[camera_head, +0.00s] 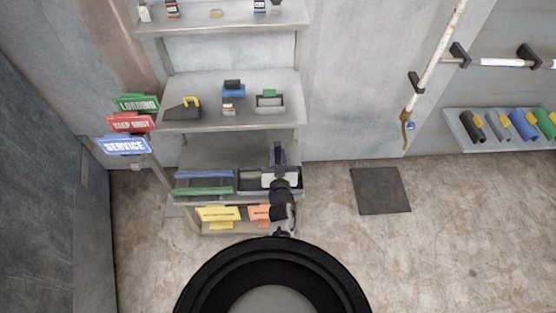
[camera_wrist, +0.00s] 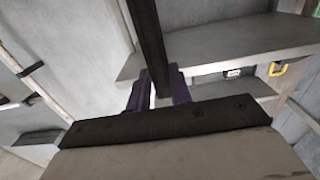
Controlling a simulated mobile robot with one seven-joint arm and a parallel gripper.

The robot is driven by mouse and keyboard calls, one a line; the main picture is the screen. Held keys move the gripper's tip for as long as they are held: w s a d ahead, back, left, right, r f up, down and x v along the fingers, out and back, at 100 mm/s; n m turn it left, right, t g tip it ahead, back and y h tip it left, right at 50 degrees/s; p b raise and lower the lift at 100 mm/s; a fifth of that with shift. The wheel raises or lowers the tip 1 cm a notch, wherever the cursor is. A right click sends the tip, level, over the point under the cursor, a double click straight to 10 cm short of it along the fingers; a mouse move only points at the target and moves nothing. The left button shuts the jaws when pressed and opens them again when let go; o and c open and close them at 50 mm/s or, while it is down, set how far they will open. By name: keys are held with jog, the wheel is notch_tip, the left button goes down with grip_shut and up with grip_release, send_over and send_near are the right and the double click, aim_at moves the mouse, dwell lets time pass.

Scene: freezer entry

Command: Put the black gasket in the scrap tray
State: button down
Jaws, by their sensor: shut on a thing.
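My gripper (camera_wrist: 160,90) has two purple fingers, shut on a long dark strip, the black gasket (camera_wrist: 150,40), which runs up to the top of the wrist view. In the head view my gripper (camera_head: 278,153) is over the right end of the shelf unit's lower shelf, and the strip cannot be made out there. A dark-rimmed tray (camera_head: 250,185) lies on that shelf, partly hidden by my arm; I cannot read a label on it. A blue strip (camera_head: 203,175) and a green strip (camera_head: 203,190) lie to its left.
The middle shelf (camera_head: 225,112) above holds a dustpan-like item (camera_head: 183,108), a blue item (camera_head: 233,90) and a small grey bin (camera_head: 270,103). Signs (camera_head: 130,122) stick out at the left. Floor to the right is clear around a dark mat (camera_head: 380,190).

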jog(key=shift+f, duration=0.5)
jog(key=shift+f, duration=0.1)
jog(key=c, duration=1.3)
grip_release()
jog(key=shift+o, duration=0.2)
